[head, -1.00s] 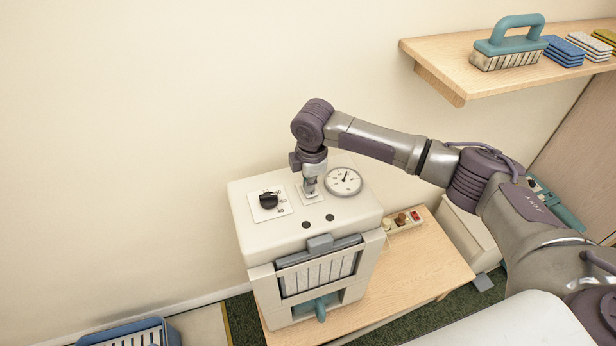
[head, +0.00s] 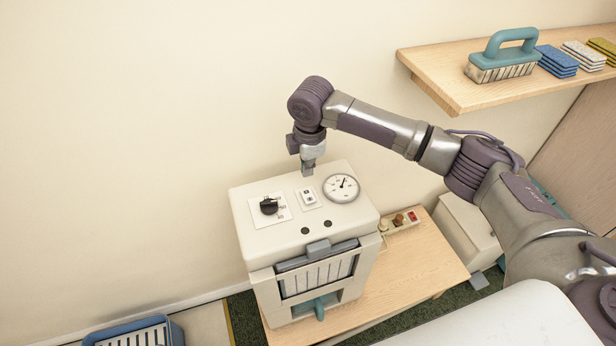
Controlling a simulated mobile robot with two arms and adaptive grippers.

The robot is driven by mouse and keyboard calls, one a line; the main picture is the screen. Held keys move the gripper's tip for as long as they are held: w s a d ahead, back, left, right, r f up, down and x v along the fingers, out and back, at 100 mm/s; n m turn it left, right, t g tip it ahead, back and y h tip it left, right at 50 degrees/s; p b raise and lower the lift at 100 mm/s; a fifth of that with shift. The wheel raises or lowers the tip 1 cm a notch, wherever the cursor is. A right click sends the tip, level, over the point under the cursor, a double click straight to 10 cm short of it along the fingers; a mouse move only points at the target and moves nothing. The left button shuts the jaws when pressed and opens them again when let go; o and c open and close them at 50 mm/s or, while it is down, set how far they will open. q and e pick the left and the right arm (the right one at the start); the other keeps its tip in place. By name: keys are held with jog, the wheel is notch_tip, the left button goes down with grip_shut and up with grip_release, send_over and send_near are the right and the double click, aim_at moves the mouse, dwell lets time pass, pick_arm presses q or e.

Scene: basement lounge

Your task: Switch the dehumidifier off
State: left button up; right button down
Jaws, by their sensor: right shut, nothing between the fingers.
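The dehumidifier (head: 252,240) is a cream box on a low wooden table. Its top carries a black dial (head: 269,206) on a white plate, a small white switch plate (head: 308,196) with a rocker, and a round gauge (head: 341,188). Two dark round spots sit near the front edge of the top. My right gripper (head: 308,173) is shut and empty, pointing down just above and behind the switch plate, apart from it. The switch plate is in clear view, but its rocker is too small to read. My left gripper is not in view.
A power strip (head: 400,222) with plugs and a red switch lies on the wooden table (head: 425,262) right of the dehumidifier. A wall shelf (head: 440,80) holds a teal brush (head: 503,58) and sponges. A blue basket (head: 135,333) stands at the lower left.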

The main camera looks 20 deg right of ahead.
notch_tip(320, 180, up, 6)
jog(key=b, duration=0.1)
jog(key=shift+w+r, duration=0.2)
jog(key=shift+w, duration=0.15)
jog(key=shift+a, duration=0.15)
